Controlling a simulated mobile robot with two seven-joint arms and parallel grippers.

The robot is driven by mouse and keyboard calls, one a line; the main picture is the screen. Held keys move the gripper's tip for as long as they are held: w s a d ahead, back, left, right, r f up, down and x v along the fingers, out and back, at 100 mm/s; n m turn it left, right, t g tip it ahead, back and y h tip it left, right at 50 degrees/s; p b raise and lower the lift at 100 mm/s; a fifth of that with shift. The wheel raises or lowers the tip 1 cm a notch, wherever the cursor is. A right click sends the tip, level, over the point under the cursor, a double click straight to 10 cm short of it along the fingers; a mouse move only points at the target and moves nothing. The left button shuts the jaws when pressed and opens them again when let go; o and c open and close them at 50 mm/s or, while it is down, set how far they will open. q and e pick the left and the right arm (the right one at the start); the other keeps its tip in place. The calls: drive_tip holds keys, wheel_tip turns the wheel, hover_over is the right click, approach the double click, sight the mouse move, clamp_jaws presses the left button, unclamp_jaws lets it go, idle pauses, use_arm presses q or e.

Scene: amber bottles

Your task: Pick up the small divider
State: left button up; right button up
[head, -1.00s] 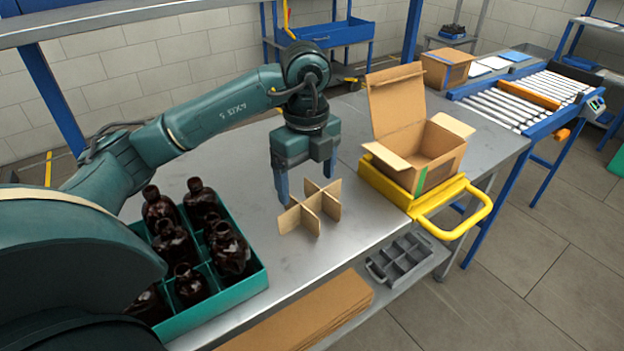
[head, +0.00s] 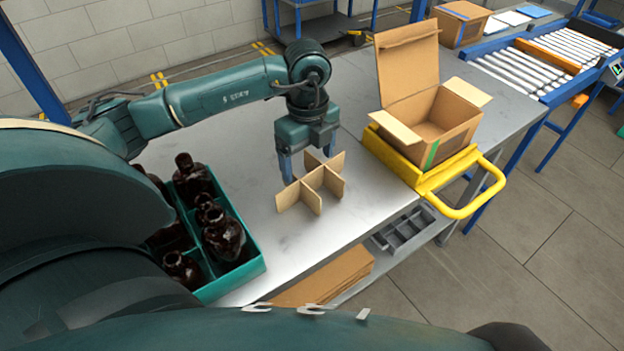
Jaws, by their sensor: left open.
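The small divider (head: 314,188) is a cross-shaped piece of brown cardboard standing on the metal table. My left gripper (head: 308,165) points down over the divider, with its blue fingers spread. One finger is at the divider's left side and the other is partly hidden behind the cardboard. I cannot tell whether the fingers touch it. My right gripper is not in view; a large teal arm link of mine crosses the bottom of the view.
A teal crate (head: 238,283) with several amber bottles stands at the left. An open cardboard box (head: 436,122) sits on a yellow stand (head: 410,176) at the right. A grey compartment tray (head: 402,232) and flat cardboard (head: 322,278) lie on the lower shelf. The table (head: 365,203) is clear around the divider.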

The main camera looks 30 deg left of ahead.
sight(307, 175)
use_arm(q)
wheel_tip(307, 175, down, 5)
drive_tip(key=shift+s+a+f+p, duration=0.1)
drive_tip(key=shift+p, duration=0.3)
drive_tip(key=c, duration=1)
